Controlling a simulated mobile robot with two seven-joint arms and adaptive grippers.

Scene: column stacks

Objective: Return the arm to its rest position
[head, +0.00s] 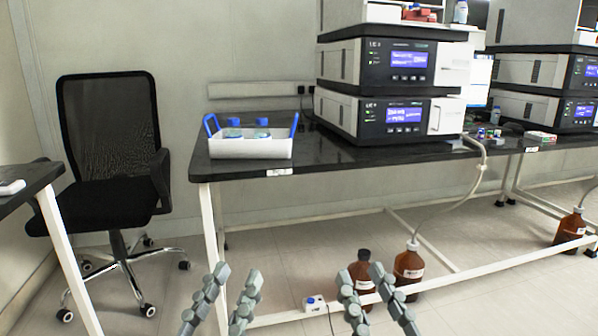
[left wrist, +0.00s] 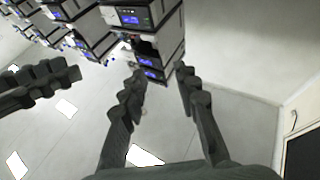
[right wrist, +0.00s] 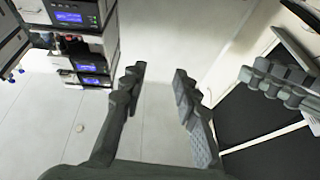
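My left gripper (head: 232,285) is low in the head view, pointing up, with its two grey fingers apart and nothing between them. My right gripper (head: 362,285) stands to its right in the same pose, also with fingers apart. It overlaps a brown bottle in the picture, and whether it is near that bottle I cannot tell. In the left wrist view the left fingers (left wrist: 160,85) are spread and empty. In the right wrist view the right fingers (right wrist: 158,80) are spread and empty.
A black-topped bench (head: 330,160) stands ahead with a white blue-handled tray (head: 250,148) and stacked instruments (head: 388,112). Brown bottles (head: 408,270) and a small white device (head: 315,304) are on the floor. A black chair (head: 105,150) and another table (head: 30,178) are at the left.

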